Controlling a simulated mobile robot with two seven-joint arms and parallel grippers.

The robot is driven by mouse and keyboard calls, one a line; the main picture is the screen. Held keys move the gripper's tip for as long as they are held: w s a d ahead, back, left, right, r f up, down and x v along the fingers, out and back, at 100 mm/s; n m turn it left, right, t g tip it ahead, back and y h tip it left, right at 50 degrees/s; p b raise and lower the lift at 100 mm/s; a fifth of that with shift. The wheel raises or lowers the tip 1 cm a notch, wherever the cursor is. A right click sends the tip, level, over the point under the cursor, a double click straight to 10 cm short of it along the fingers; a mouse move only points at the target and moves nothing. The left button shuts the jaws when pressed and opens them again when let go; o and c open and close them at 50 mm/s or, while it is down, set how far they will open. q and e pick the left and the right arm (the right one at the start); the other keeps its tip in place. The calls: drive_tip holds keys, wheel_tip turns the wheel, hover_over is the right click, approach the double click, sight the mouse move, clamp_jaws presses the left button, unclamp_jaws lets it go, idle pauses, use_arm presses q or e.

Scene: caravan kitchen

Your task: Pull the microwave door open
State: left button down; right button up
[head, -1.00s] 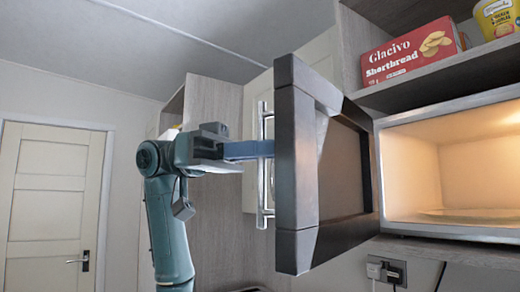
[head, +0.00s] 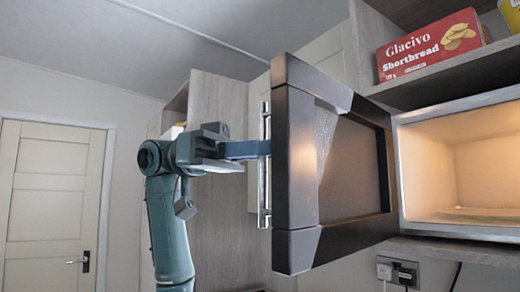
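The microwave (head: 405,185) is at the right, its inside lit and a glass plate (head: 475,214) on its floor. Its dark door (head: 297,160) stands swung well open toward me, with its inner face and window showing. A silver vertical bar handle (head: 264,190) is on the door's outer side, at its left. My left gripper (head: 250,149) reaches in from the left, its blue finger across the handle's upper part. It appears shut on the handle; the far finger is hidden. My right gripper is not in view.
A red shortbread box (head: 428,45) and a yellow container (head: 512,14) stand on the shelf (head: 450,75) above the microwave. A wall socket with plugs (head: 397,271) is below. Wooden cabinets are behind my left arm. A cream room door (head: 45,205) is far left.

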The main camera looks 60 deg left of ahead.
use_arm(q)
drive_tip(key=c, duration=1.6)
unclamp_jaws()
drive_tip(key=shift+w, duration=0.1)
drive_tip(key=shift+c, duration=0.2)
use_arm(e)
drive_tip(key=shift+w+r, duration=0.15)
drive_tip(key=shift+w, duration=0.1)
use_arm(q)
drive_tip(key=v, duration=1.3)
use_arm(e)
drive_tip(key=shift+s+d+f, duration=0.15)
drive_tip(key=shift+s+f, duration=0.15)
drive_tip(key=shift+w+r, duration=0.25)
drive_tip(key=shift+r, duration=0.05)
